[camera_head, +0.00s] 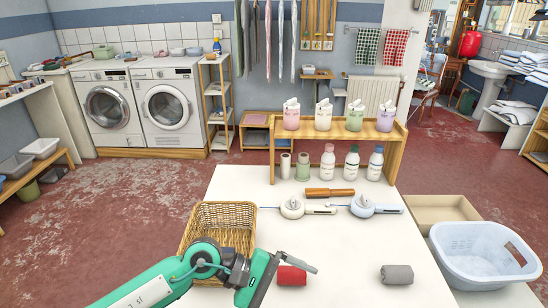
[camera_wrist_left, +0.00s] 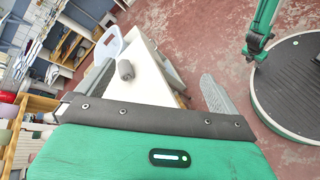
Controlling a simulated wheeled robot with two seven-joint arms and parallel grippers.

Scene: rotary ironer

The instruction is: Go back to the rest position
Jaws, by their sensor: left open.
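My left arm comes in from the lower left in the head view, bent over the near left side of the white table (camera_head: 345,250). My left gripper (camera_head: 302,262) is open, beside and partly in front of a red roll (camera_head: 291,276). I cannot tell whether it touches the roll. Nothing shows held in it. In the left wrist view, a grey roll (camera_wrist_left: 126,69) lies on the white tabletop, and a grey ribbed finger pad (camera_wrist_left: 214,94) shows at the right.
A wicker basket (camera_head: 228,215) stands right behind my left arm. Two white hand devices (camera_head: 292,208) (camera_head: 362,206) lie mid-table. Behind them are several bottles (camera_head: 327,162) and a wooden shelf (camera_head: 345,133). A pale blue basin (camera_head: 485,255) is at the right. The table's right front is mostly clear.

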